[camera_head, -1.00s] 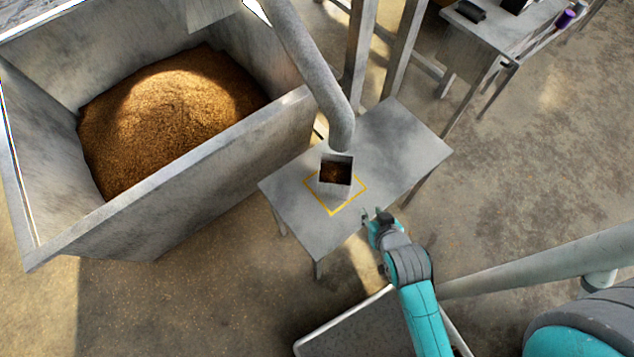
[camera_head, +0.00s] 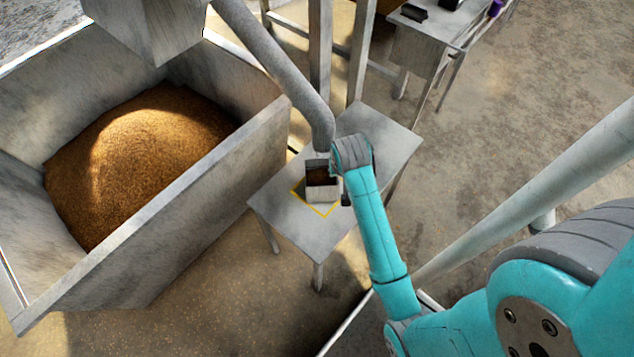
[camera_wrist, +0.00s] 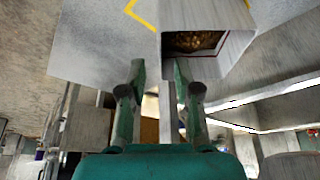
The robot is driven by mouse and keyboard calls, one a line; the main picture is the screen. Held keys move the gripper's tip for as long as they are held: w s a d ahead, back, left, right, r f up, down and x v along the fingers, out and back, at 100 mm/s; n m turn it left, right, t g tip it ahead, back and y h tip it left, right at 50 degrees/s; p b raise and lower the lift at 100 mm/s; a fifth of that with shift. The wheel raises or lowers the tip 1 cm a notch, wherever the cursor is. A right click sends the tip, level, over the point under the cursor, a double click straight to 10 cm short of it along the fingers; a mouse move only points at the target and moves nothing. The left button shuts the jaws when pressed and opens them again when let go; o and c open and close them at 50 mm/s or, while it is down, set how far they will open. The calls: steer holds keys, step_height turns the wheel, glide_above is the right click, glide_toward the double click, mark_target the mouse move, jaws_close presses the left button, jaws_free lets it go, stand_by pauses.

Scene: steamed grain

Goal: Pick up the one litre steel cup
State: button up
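The steel cup (camera_head: 322,194) is a square, open-topped metal box with brown grain inside. It stands upright on the small metal table (camera_head: 290,222), over a yellow square outline. In the wrist view the cup (camera_wrist: 205,15) is at the top right, its grain-filled mouth partly visible. My gripper (camera_wrist: 160,68) is open, with a clear gap between its two fingers. The cup is beyond the fingertips and offset to the right, not between them. In the head view my gripper is close by the cup's right side, mostly hidden by my wrist.
A grey spout pipe (camera_head: 290,85) ends just above the cup. A large metal bin (camera_head: 190,195) heaped with grain (camera_head: 140,150) stands to the left. Metal posts (camera_head: 320,50) rise behind the table. Another table (camera_head: 420,40) is at the back right.

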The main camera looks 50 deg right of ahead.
steer(key=x, duration=0.9)
steer(key=shift+w+d+f, duration=0.1)
steer(key=shift+d+f, duration=0.05)
steer(key=shift+f, duration=0.2)
jaws_close()
steer(key=shift+r, duration=0.1)
